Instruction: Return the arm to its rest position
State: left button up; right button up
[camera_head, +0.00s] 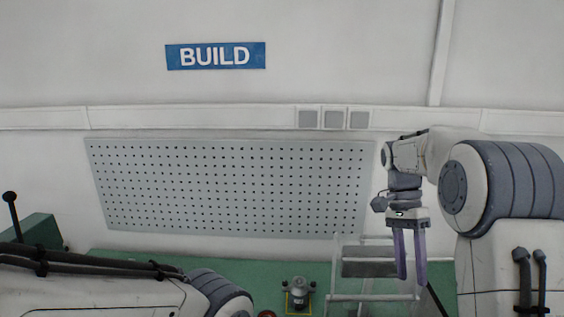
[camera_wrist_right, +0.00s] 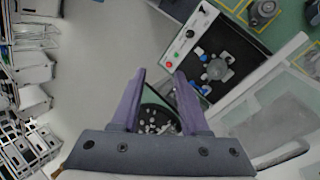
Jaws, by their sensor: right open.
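My right arm is raised at the right of the head view. Its gripper (camera_head: 411,278) points downward with its two purple fingers apart and nothing between them. In the right wrist view the same gripper (camera_wrist_right: 161,80) is open and empty, high above the floor and the edge of a work area. My left arm lies low across the bottom left of the head view. Its gripper is out of the picture.
A green bench (camera_head: 130,257) runs below a grey pegboard (camera_head: 230,187). A small device (camera_head: 298,291) stands on it. The right wrist view shows a black-topped test unit (camera_wrist_right: 222,62) and a round dark bin (camera_wrist_right: 158,118) of small parts. Clear floor (camera_wrist_right: 105,45) lies left.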

jog(key=s+a+f+n+t+b, duration=0.2)
jog(key=s+a+n, duration=0.25)
jog(key=a, duration=0.25)
jog(key=s+a+f+n+t+b, duration=0.1)
jog(key=s+a+f+n, duration=0.2)
jog(key=a+n, duration=0.3)
jog(key=s+a+f+n+t+y+b, duration=0.1)
jog(key=s+a+f+n, duration=0.3)
jog(key=s, duration=0.3)
jog(key=s+a+f+n+t+b, duration=0.1)
jog(key=s+a+f+n+b, duration=0.1)
jog(key=s+a+f+n, duration=0.2)
jog(key=s+n, duration=0.2)
jog(key=s, duration=0.1)
jog(key=shift+s+t+y, duration=0.3)
jog(key=shift+s+y, duration=0.05)
jog(key=shift+y, duration=0.05)
